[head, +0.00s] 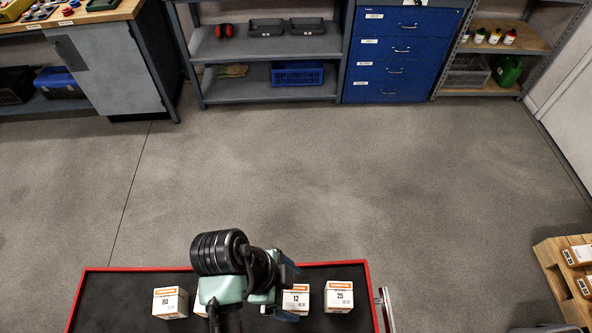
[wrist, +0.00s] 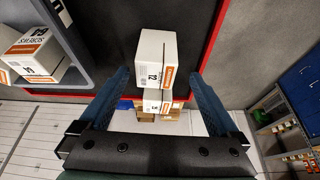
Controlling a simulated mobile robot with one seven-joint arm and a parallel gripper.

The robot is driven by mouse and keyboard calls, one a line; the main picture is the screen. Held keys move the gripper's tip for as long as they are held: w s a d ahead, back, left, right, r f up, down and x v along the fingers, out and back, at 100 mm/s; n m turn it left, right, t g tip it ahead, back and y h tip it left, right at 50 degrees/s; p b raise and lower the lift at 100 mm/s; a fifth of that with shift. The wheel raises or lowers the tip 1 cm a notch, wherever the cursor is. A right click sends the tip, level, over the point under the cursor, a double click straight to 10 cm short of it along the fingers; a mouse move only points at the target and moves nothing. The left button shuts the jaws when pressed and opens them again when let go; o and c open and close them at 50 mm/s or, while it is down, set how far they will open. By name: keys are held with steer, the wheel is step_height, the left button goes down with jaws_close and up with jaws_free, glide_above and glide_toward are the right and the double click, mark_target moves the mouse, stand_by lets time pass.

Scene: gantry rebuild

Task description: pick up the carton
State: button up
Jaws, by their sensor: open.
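A white carton with an orange band, marked 12 (head: 296,299), stands on the black, red-rimmed cart top (head: 120,288) in the head view. My gripper (head: 286,287) is over its left side and hides part of it. In the wrist view the carton (wrist: 153,55) lies between the tips of my open blue fingers (wrist: 160,76), with a gap on each side. I cannot tell how far it is from them in depth. A second carton (wrist: 157,101) shows just below it in that view.
More cartons stand on the cart, one marked 80 (head: 170,302) to the left and one marked 25 (head: 339,297) to the right. Another is mostly hidden by my arm. A pallet with cartons (head: 562,265) is at right. The floor beyond the cart is clear.

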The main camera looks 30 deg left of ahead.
mark_target(302, 299)
steer(key=shift+d+f+p, duration=0.35)
steer(key=shift+f, duration=0.15)
steer(key=shift+p+x, duration=0.5)
steer(key=shift+x, duration=1.6)
steer(key=shift+s+d, duration=0.1)
steer(key=shift+c, duration=0.3)
jaws_close()
